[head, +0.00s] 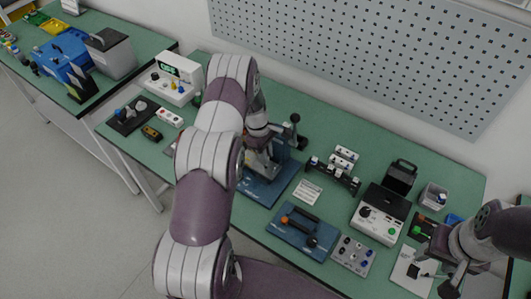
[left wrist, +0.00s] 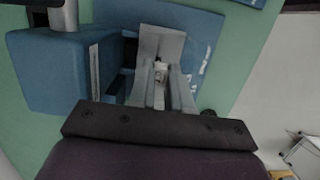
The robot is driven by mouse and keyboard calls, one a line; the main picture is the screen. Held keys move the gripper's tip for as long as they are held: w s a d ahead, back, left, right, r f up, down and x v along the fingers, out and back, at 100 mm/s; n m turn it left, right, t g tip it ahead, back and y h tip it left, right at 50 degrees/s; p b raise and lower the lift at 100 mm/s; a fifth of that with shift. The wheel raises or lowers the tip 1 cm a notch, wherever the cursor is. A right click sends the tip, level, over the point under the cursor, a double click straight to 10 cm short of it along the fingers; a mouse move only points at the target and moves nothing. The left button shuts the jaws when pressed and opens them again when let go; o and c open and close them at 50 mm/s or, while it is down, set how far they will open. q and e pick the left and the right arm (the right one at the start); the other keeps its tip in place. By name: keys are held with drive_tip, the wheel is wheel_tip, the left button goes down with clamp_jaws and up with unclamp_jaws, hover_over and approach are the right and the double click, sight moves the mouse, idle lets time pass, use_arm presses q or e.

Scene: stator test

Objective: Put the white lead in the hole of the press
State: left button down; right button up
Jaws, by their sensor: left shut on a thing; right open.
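The press has a blue base (head: 278,187) on the green bench, and its upright body (head: 284,145) is partly hidden behind my left arm. In the left wrist view, the press's blue block (left wrist: 62,72) and grey post stand to the left. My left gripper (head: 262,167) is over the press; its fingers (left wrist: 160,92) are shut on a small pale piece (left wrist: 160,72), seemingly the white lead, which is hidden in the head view. The hole cannot be made out. My right gripper (head: 432,273) is open, low at the right near a white sheet.
In front of the press lies a blue plate with an orange-and-black handle (head: 300,231). To the right are a grey panel with knobs (head: 353,256), a white-and-black meter (head: 378,218) and a white sheet (head: 405,268). A white power unit (head: 172,79) stands at the left.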

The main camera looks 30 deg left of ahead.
use_arm(q)
drive_tip(key=shift+f, duration=0.1)
drive_tip(key=shift+f+b, duration=0.8)
drive_tip(key=shift+f, duration=0.15)
drive_tip(key=shift+f+b, duration=0.8)
drive_tip(key=shift+f, duration=0.15)
drive_tip(key=c, duration=1)
unclamp_jaws()
